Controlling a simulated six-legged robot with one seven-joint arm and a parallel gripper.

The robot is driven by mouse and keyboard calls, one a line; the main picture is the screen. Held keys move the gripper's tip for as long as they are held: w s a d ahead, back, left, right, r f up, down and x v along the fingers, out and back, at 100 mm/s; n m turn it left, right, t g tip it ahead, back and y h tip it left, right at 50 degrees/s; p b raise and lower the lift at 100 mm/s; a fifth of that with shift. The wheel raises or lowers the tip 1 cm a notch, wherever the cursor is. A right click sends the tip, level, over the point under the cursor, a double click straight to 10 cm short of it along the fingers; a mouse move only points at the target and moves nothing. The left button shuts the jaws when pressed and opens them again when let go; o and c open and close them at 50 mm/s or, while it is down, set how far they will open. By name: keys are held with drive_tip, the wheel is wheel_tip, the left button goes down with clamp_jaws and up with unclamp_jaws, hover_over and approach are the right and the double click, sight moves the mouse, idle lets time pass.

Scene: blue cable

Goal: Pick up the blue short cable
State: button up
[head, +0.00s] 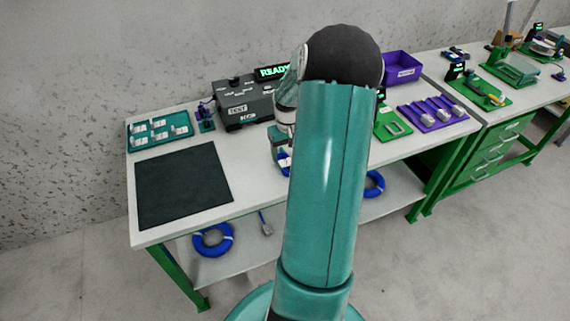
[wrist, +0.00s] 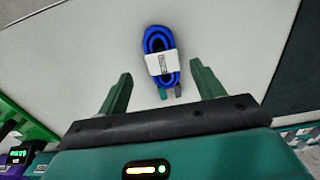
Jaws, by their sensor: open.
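The blue short cable (wrist: 155,40) lies coiled on the white tabletop in the wrist view, with a white band around its middle and dark and green ends pointing toward my gripper. My gripper (wrist: 162,82) is open, with its two green fingers apart on either side of the cable's near end. No finger seems to touch the cable; the height of the fingers above it is hard to tell. In the head view a small part of the blue cable (head: 284,160) shows beside my arm, and my gripper is mostly hidden behind the arm.
A black mat (head: 183,185) lies left on the table (head: 250,172), with a teal tray (head: 158,131) behind it. A grey test box (head: 244,104) stands at the back. Right are a purple tray (head: 432,112) and purple bin (head: 402,68). Blue coils (head: 213,240) rest on the lower shelf.

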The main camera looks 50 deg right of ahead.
sight(286, 162)
wheel_tip(286, 162, down, 4)
drive_tip(key=shift+w+f, duration=0.15)
drive_tip(key=shift+a, duration=0.1)
drive_tip(key=c, duration=1.2)
